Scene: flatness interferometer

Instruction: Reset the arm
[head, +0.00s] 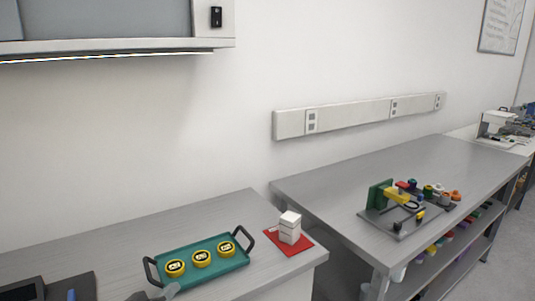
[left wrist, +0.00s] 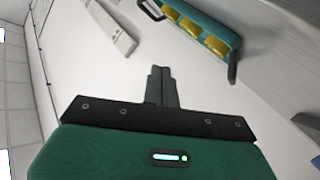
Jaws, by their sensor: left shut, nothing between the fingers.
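My left gripper (head: 155,293) shows only as a small grey part at the bottom edge of the head view, in front of the teal tray. In the left wrist view its two dark fingers (left wrist: 160,72) are together, with nothing between them. The teal tray (head: 212,271) with black handles lies on the near grey table and holds three yellow round pieces with dark labels. It also shows in the left wrist view (left wrist: 222,14), at the upper right, apart from the fingers. My right gripper is in neither view.
A white stacked block (head: 290,228) stands on a red mat (head: 309,245) at the near table's right end. A dark case (head: 30,289) lies at the lower left. Beyond a gap, a second table (head: 330,190) bears a plate with colored parts. A wall shelf (head: 120,45) hangs at upper left.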

